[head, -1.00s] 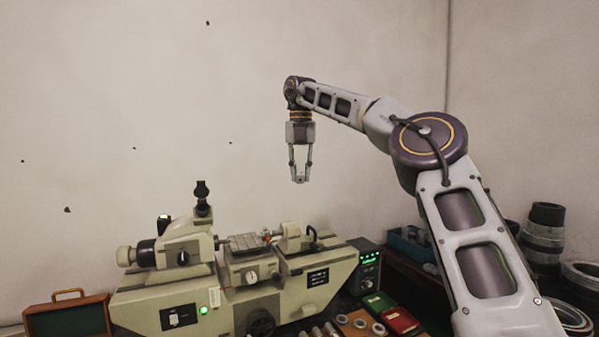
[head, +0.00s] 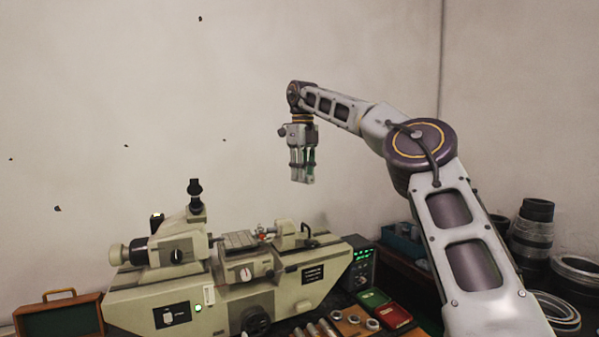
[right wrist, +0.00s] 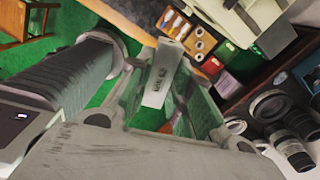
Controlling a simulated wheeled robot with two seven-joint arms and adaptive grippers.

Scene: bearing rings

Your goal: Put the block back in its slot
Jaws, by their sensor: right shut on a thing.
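My right gripper (head: 302,180) hangs pointing down in front of the wall, above the right end of the measuring machine. It is shut on a pale grey rectangular block. The block shows best in the right wrist view (right wrist: 160,78), gripped between the fingers, with small dark markings on its face. A wooden case (head: 60,316) with a green inside stands open at the lower left of the head view. Its floor is cut off by the frame, so I cannot see a slot. My left gripper is not in view.
The cream measuring machine (head: 240,290) fills the bench centre. A black display box (head: 361,262) with green digits stands at its right. Rings lie on a wooden board (head: 353,322) beside green and red cases (head: 391,315). Dark stacked rings (head: 533,228) stand at the far right.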

